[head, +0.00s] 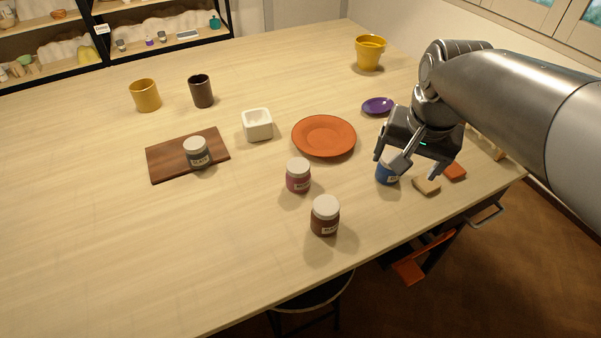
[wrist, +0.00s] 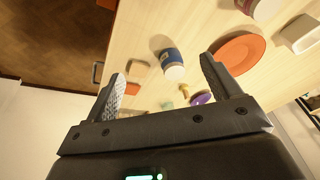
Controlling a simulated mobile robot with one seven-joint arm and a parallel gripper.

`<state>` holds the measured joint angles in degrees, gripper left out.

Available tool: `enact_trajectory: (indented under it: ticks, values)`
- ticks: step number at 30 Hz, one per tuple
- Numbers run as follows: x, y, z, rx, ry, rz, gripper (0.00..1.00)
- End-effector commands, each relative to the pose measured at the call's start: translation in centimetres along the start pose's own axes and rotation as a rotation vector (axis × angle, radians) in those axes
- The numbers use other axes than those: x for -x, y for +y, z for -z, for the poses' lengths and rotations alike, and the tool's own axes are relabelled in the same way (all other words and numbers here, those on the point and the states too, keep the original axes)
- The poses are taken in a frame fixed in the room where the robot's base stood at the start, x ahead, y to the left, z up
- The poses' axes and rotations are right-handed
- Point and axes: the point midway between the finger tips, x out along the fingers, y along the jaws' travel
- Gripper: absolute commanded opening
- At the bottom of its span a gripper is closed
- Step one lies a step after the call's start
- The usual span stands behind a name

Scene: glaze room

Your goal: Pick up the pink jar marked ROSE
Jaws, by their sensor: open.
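The pink jar (head: 298,177) with a white lid stands upright on the table, left of the blue jar and just below the orange plate in the head view. Its label is too small to read. A jar at the top edge of the wrist view (wrist: 244,5), partly cut off, appears to be the same one. My gripper (head: 416,168) is open and empty at the table's right side, well right of the pink jar. A blue jar (head: 385,173) stands by its left finger and shows ahead between the fingers in the wrist view (wrist: 173,70).
A brown jar (head: 324,218) stands near the pink jar, toward the front edge. The orange plate (head: 324,135) lies behind it. A dark jar (head: 197,155) is on a wooden board (head: 163,169). Sponge-like blocks (head: 427,185) lie beside my gripper. The table's left front is clear.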

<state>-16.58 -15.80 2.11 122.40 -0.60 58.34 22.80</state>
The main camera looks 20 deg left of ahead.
Motion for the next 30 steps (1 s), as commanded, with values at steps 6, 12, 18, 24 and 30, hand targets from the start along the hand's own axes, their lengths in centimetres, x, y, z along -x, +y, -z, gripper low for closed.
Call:
enact_trajectory:
  ticks: [6,12,18,24,30]
  values:
    - [-3.1,-7.6,2.5,-0.021,-0.101,-0.016,0.83]
    - [-6.6,-14.8,3.0,-0.048,-0.181,-0.048,0.83]
    - [-9.4,-19.9,2.4,-0.07,-0.232,-0.081,0.83]
    - [-10.8,-21.6,1.9,-0.08,-0.248,-0.095,0.83]
    - [-13.8,-21.4,1.2,-0.08,-0.249,-0.096,0.83]
